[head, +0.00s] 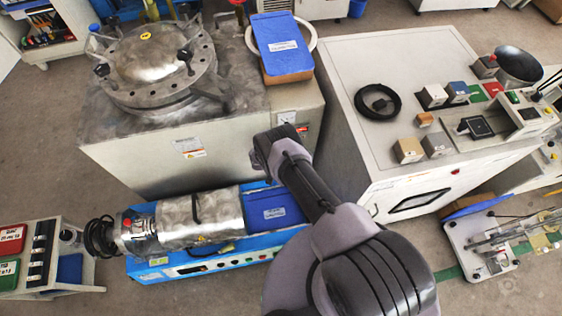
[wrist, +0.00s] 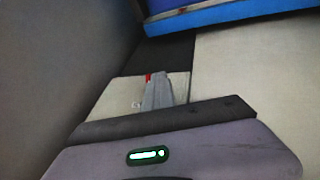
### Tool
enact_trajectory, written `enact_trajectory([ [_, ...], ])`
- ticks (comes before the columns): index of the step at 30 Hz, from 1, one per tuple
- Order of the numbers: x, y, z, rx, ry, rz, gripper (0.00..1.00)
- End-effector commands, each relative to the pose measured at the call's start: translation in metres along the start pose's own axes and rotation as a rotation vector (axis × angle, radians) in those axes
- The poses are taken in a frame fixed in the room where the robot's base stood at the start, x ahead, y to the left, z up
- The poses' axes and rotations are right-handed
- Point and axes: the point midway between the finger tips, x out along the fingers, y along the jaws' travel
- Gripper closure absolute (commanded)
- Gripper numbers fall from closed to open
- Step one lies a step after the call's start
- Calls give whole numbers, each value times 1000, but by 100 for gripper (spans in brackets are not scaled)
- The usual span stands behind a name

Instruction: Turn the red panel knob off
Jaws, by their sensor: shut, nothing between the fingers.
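My gripper (wrist: 158,88) is shut and empty in the wrist view, pointing at a light panel (wrist: 128,92). A small piece of red, probably the red knob (wrist: 148,77), shows just left of the fingertips. The fingers hide most of it, so I cannot tell its turn or whether they touch it. In the head view, a small red part (head: 303,129), perhaps the same knob, shows on the front of the grey cabinet (head: 135,160), just right of my arm's end. The gripper's fingers are hidden in the head view.
A blue box (head: 284,62) lies on the cabinet, right of a round metal vessel (head: 150,60). A white console (head: 350,60) stands close on the right. A blue-based machine (head: 150,272) is on the floor in front. A dark wall (wrist: 50,70) is close at left in the wrist view.

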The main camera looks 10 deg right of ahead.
Motion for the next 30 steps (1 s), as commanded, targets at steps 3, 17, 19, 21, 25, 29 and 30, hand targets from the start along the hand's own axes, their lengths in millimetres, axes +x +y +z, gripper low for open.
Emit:
enact_trajectory([
  [3,2,-1,2,0,-2,2,100],
  [17,12,-10,6,0,-1,1,100],
  [19,13,-11,6,0,-1,1,100],
  [21,14,-12,7,0,0,1,100],
  [25,17,-13,8,0,-1,1,100],
  [29,19,-13,8,0,0,1,100],
  [30,19,-13,8,0,0,1,100],
])
